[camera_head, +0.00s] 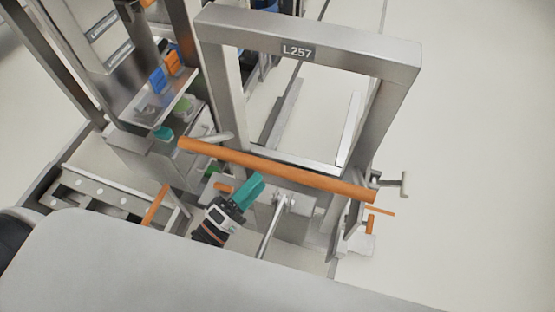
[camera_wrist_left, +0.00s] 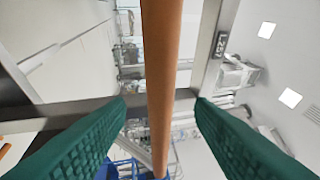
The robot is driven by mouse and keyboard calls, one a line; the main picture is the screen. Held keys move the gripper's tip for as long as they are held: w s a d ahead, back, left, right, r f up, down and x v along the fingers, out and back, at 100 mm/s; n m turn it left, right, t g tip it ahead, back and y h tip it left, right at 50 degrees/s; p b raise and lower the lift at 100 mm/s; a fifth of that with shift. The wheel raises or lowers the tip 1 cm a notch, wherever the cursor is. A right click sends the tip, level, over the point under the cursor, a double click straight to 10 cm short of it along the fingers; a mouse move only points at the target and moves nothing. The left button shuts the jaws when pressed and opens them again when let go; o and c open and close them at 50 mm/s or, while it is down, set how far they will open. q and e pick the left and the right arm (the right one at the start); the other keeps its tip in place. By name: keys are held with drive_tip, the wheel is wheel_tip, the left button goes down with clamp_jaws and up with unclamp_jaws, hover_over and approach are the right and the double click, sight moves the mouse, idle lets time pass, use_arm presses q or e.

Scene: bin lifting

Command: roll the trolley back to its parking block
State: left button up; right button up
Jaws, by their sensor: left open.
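The trolley (camera_head: 310,35) is a grey metal frame with an L257 label on its top beam. An orange handle bar (camera_head: 270,167) slants across its near side. My left gripper (camera_head: 253,184) has teal fingers and is just below the bar in the head view. In the left wrist view the open fingers (camera_wrist_left: 160,108) lie either side of the orange bar (camera_wrist_left: 165,65), with space between each finger and the bar. I cannot tell how far the bar is in depth. My right gripper is out of view. I cannot clearly make out the parking block.
A metal rack (camera_head: 100,50) with blue and orange parts stands close at the left of the trolley. A T-shaped lever (camera_head: 403,184) sticks out at the trolley's right. Pale open floor (camera_head: 480,130) lies to the right.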

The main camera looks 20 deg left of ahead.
sight(268, 173)
use_arm(q)
drive_tip(key=p+x, duration=0.1)
drive_tip(key=x, duration=0.5)
drive_tip(key=shift+w+d+r, duration=0.1)
drive_tip(key=shift+d+r, duration=0.1)
drive_tip(key=shift+w+d+p, duration=0.3)
drive_tip(key=shift+w, duration=0.35)
drive_tip(key=shift+c, duration=0.4)
clamp_jaws()
